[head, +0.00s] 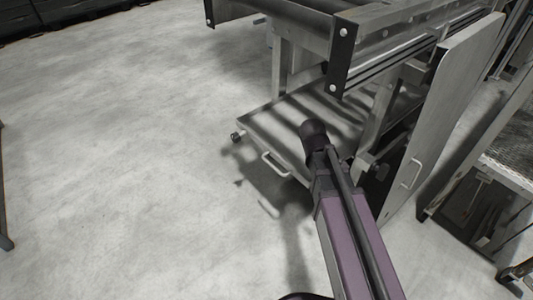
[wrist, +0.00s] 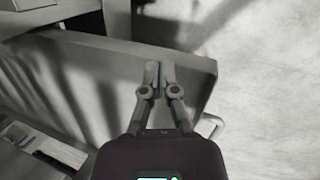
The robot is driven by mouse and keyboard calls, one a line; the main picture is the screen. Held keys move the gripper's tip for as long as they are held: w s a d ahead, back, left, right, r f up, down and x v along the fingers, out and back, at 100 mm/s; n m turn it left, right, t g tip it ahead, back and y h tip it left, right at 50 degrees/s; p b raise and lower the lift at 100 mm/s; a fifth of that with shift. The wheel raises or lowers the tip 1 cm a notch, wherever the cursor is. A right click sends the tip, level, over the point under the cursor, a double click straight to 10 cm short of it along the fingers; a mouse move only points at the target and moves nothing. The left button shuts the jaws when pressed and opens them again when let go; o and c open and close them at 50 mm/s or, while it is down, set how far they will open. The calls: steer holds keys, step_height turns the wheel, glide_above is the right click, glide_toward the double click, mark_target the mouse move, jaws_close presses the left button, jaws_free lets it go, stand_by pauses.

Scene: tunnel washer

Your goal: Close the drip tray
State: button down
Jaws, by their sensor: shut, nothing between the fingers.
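The drip tray (head: 255,122) is a flat grey metal tray low under the machine frame in the head view. It sticks out to the left into the open floor, with a bar handle (head: 275,164) on its front side. In the wrist view the tray (wrist: 105,70) fills the left and middle, and part of its handle (wrist: 212,125) shows at right. My gripper (wrist: 159,68) is shut and empty, its fingertips over the tray near one edge; whether they touch it I cannot tell. In the head view my arm's end hides part of the tray and the gripper's fingers are not seen.
The machine frame (head: 340,55) stands over the tray's inner part. An upright metal panel (head: 440,115) with a handle (head: 411,174) stands to the right of my arm. A rack (head: 510,165) is at far right. The concrete floor (head: 120,150) at left is clear.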

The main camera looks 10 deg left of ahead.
mark_target(271, 152)
steer(key=a+n+t, duration=0.1)
steer(key=a+n, duration=0.2)
steer(key=a, duration=0.2)
steer(key=a+r+n+h, duration=0.1)
steer(key=a+n, duration=0.2)
steer(key=a, duration=0.1)
steer(key=a+r+n+t, duration=0.1)
steer(key=a+n, duration=0.2)
steer(key=a, duration=0.2)
steer(key=shift+s+a+t+h, duration=0.15)
steer(key=shift+a+t+h, duration=0.15)
steer(key=s+a+r+n+t, duration=0.1)
steer(key=a+n, duration=0.2)
steer(key=a, duration=0.3)
steer(key=s+a+r+n+t, duration=0.1)
steer(key=s+a+n, duration=0.1)
steer(key=a+n, duration=0.2)
steer(key=shift+s+a+r+n+t, duration=0.2)
steer(key=shift+a+r+n+t, duration=0.1)
steer(key=shift+a, duration=0.75)
steer(key=shift+d+f, duration=0.1)
steer(key=shift+f, duration=0.1)
steer(key=b+x, duration=0.7)
steer(key=x, duration=0.2)
steer(key=shift+w+d+f, duration=0.15)
steer(key=shift+w+d, duration=0.85)
steer(key=shift+w, duration=0.3)
steer(key=shift+w+d, duration=0.45)
steer(key=shift+w, duration=0.15)
